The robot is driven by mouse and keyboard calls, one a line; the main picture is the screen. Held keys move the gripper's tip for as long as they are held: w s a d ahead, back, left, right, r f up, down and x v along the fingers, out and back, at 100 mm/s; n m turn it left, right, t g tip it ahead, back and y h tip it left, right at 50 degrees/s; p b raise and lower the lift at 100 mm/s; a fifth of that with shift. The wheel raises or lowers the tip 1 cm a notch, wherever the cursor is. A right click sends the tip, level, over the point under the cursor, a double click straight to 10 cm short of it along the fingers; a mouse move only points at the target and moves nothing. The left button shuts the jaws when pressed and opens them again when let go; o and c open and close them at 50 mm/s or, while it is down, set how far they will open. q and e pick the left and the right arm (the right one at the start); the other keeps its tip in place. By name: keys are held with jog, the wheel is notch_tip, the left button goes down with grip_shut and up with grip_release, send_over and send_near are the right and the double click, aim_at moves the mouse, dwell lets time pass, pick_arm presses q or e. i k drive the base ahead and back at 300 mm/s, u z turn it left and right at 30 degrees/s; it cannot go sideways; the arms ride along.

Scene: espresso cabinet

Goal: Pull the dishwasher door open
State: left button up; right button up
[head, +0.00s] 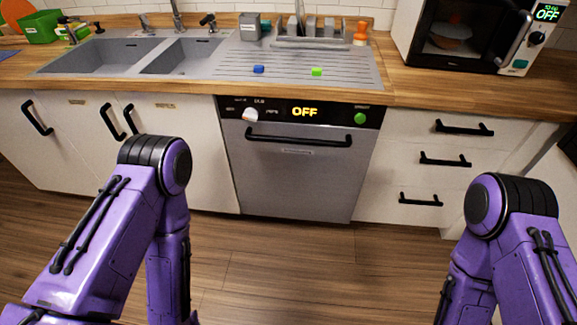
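The dishwasher (290,180) stands under the counter in the middle of the head view. Its grey front is upright and shut. A black bar handle (299,140) runs across the top of the door. Above it is a black control panel (282,112) with a dial, a lit "OFF" display and a green button. My two purple arms bend downward at the lower left and lower right, both apart from the dishwasher. Neither gripper shows in the view.
White cabinets with black handles (37,118) are on the left, and drawers (440,160) on the right. The floor (265,265) before the dishwasher is clear.

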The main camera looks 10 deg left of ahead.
aim_at(305, 160)
jog(key=k, duration=0.65)
jog(key=z, duration=0.35)
jog(key=i, duration=1.7)
jog(key=u, duration=0.5)
